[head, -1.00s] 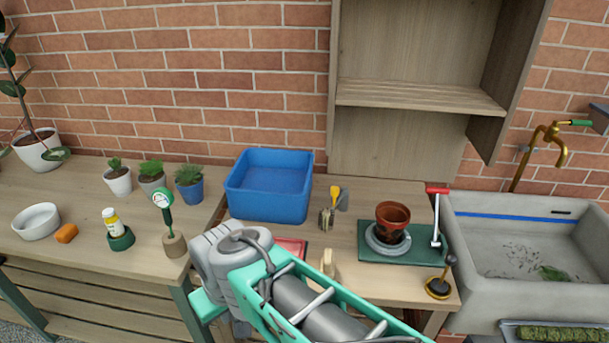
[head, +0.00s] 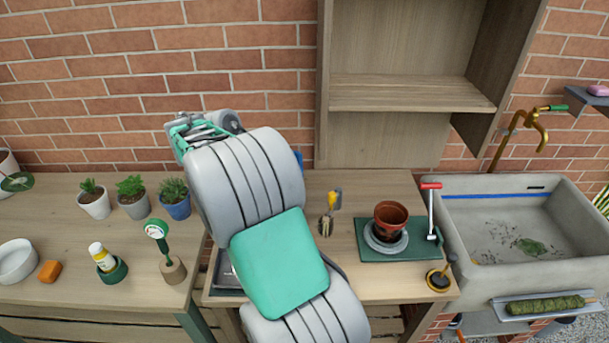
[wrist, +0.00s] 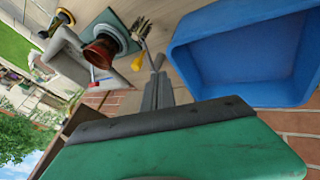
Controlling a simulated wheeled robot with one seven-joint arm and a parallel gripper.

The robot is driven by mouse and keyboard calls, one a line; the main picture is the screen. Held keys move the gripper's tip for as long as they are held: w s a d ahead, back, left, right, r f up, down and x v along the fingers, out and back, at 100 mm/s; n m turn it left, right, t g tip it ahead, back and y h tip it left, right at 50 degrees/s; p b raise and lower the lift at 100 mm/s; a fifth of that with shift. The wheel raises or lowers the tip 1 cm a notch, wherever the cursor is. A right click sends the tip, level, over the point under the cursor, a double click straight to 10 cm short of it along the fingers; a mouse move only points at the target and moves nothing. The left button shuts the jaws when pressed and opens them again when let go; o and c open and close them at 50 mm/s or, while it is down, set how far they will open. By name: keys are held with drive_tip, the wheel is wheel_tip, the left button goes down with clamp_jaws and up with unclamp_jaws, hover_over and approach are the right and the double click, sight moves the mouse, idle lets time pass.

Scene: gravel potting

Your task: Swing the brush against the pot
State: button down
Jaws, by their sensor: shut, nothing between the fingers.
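The terracotta pot (head: 391,215) stands upright on a grey round base (head: 371,243) on a dark green board (head: 407,252). Beside its right, an upright steel arm with a red crosspiece (head: 431,186) rises from the board, apart from the pot. It looks like the swinging brush, but I cannot make out bristles. The pot also shows in the wrist view (wrist: 100,54), with the red piece near it. My gripper (wrist: 159,78) is shut and empty, above the bench between the pot and the blue tub. In the head view I cannot make out its fingers.
The blue tub (wrist: 240,50) is close to my gripper in the wrist view. A black and brass round tool (head: 438,280) stands at the front right. The sink (head: 580,268) is at the right; a shelf (head: 412,95) hangs above.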

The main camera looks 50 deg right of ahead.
drive_tip(key=p, duration=0.3)
approach(332, 203)
wheel_tip(332, 203, down, 3)
drive_tip(key=w+d, duration=0.2)
drive_tip(key=d, duration=0.1)
drive_tip(key=shift+s+f, duration=0.35)
drive_tip(key=shift+s+b, duration=0.15)
drive_tip(key=shift+b, duration=0.2)
